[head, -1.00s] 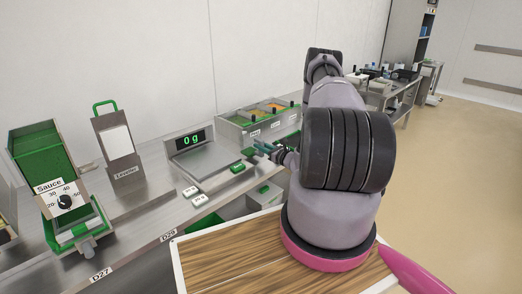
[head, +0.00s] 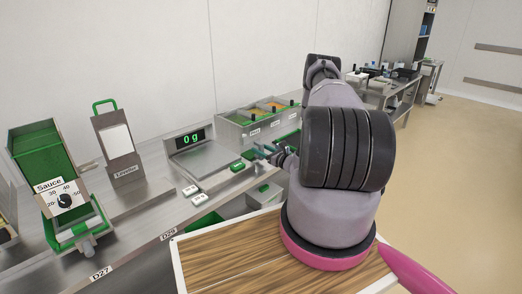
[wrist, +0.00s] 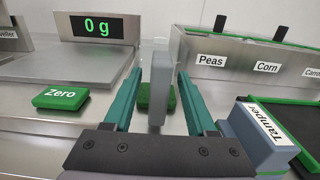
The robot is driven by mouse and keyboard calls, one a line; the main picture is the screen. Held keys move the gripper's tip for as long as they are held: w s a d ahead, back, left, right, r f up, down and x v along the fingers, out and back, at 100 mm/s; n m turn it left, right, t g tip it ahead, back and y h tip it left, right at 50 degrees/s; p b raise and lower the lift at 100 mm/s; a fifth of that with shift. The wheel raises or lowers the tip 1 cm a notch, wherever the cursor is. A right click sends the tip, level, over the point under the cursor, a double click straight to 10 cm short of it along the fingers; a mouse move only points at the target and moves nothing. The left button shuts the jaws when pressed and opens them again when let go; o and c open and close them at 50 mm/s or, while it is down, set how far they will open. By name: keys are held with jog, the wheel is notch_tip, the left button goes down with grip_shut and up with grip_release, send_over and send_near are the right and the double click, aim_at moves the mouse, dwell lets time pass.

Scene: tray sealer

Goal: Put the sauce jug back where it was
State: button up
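In the wrist view a clear, see-through vessel with an upright grey handle (wrist: 158,88), which looks like the sauce jug, stands on the steel counter. My gripper (wrist: 159,75) has its two teal fingers apart, one on each side of the handle, with gaps showing on both sides. The jug's clear walls are faint and its contents cannot be made out. In the head view my gripper (head: 266,150) is over the counter right of the scale, and the jug is not clearly visible there.
A scale (head: 205,160) reading 0 g stands to the left, with a green Zero button (wrist: 61,97) before it. Bins labelled Peas and Corn (wrist: 235,62) stand behind right. A grey Tamper block (wrist: 258,135) is close on the right. The sauce dispenser (head: 62,195) is far left.

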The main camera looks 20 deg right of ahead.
jog(key=shift+r, duration=0.2)
jog(key=shift+s+d+r, duration=0.15)
jog(key=shift+s, duration=0.1)
jog(key=v, duration=1.1)
jog(key=s+a+r+n+g+y, duration=0.1)
jog(key=a+r+n+g+y, duration=0.3)
jog(key=a+r+n+g, duration=0.7)
jog(key=s+a+r+n+g+y, duration=0.1)
jog(key=a+r+n+y, duration=0.45)
jog(key=r, duration=1.15)
jog(key=s+a+r+n+g+h, duration=0.4)
jog(key=s+a+r+n+h, duration=0.3)
jog(key=s+r, duration=0.4)
jog(key=s+d+r+n+t+h, duration=0.1)
jog(key=s+r+n+t+h, duration=0.3)
jog(key=s+r, duration=0.6)
jog(key=s+t+h, duration=0.2)
jog(key=s, duration=0.1)
jog(key=shift+r+h, duration=0.3)
jog(key=shift+h, duration=0.05)
